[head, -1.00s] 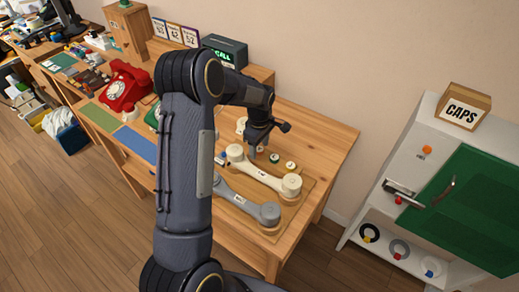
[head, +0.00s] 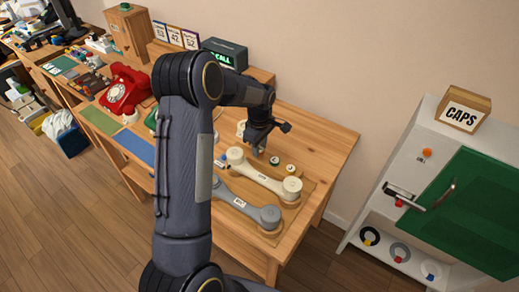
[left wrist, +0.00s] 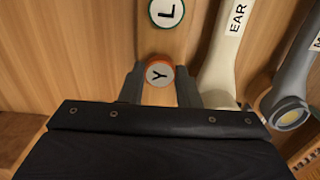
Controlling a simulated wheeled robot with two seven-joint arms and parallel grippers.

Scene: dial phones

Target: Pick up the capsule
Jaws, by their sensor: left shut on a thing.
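My left gripper (head: 258,153) is low over the wooden desk, just beyond the cream handset. In the left wrist view its fingers (left wrist: 160,85) are shut on a small round capsule marked Y (left wrist: 158,72) with an orange rim. A green-rimmed capsule marked L (left wrist: 166,12) lies apart from it, farther up in that view. Two small round capsules show right of the gripper in the head view, one near (head: 274,160) and one farther right (head: 290,170). The held capsule is mostly hidden there. My right gripper is not in view.
The cream handset (head: 262,178) and grey handset (head: 243,208) lie on the board close to my gripper. A red dial phone (head: 124,92) stands left. A white cabinet with a green door (head: 475,205) and a CAPS box (head: 462,109) stand right.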

